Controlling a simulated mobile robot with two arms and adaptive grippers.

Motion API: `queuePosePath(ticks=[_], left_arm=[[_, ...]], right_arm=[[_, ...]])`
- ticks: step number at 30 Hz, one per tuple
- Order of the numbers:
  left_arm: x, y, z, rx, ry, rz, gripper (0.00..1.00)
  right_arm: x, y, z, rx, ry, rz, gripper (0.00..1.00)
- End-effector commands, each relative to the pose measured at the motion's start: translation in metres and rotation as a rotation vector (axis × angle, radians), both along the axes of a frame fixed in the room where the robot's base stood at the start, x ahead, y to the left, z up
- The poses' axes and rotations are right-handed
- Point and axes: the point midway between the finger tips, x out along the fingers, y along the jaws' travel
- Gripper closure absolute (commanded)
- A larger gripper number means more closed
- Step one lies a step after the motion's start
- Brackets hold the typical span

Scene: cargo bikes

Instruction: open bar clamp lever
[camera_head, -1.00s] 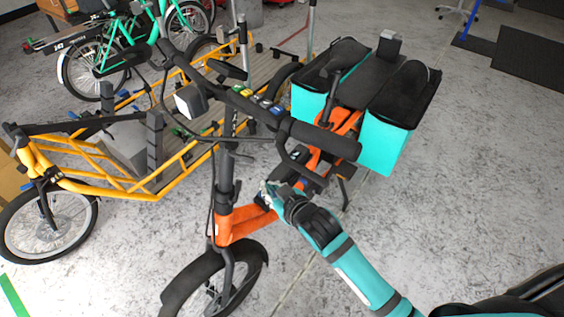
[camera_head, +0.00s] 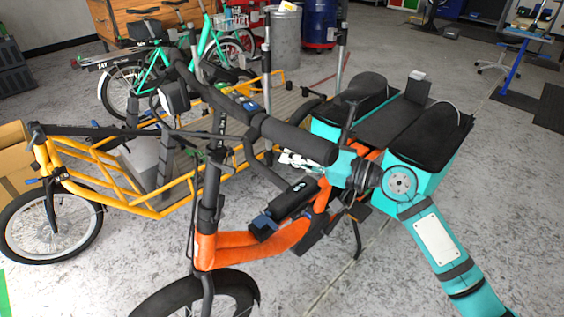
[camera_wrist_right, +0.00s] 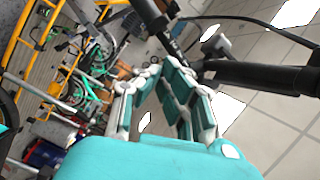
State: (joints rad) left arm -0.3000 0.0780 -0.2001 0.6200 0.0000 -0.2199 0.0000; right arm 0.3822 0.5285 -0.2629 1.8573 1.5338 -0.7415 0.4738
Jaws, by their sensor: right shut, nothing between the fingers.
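The orange cargo bike's black handlebar (camera_head: 235,103) crosses the middle of the head view, with a thick grip (camera_head: 298,140) at its right end. A curved brake lever (camera_head: 262,168) hangs below the bar. I cannot make out the bar clamp lever clearly; the stem (camera_head: 210,180) stands upright under the bar. My right gripper (camera_head: 290,158) is just below the grip in the picture, fingers pointing left towards the stem, shut and empty. In the right wrist view its fingers (camera_wrist_right: 162,70) come together, with the black bar and grip (camera_wrist_right: 262,76) beside them at right. My left gripper is not in view.
The grey floor (camera_head: 510,200) at right is mostly clear.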

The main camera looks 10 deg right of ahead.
Motion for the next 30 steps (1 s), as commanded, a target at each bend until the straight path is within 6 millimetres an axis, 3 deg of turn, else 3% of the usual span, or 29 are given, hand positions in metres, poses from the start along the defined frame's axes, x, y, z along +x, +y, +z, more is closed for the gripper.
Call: queuePosePath(ticks=[12,19,30], left_arm=[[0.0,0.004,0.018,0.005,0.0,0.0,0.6],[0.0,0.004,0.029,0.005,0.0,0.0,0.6],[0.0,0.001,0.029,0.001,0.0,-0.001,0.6]], right_arm=[[0.049,0.073,-0.002,0.0,-0.001,0.003,1.0],[0.028,0.093,-0.014,-0.002,0.0,0.003,1.0],[0.024,0.098,-0.019,-0.003,-0.002,0.0,1.0]])
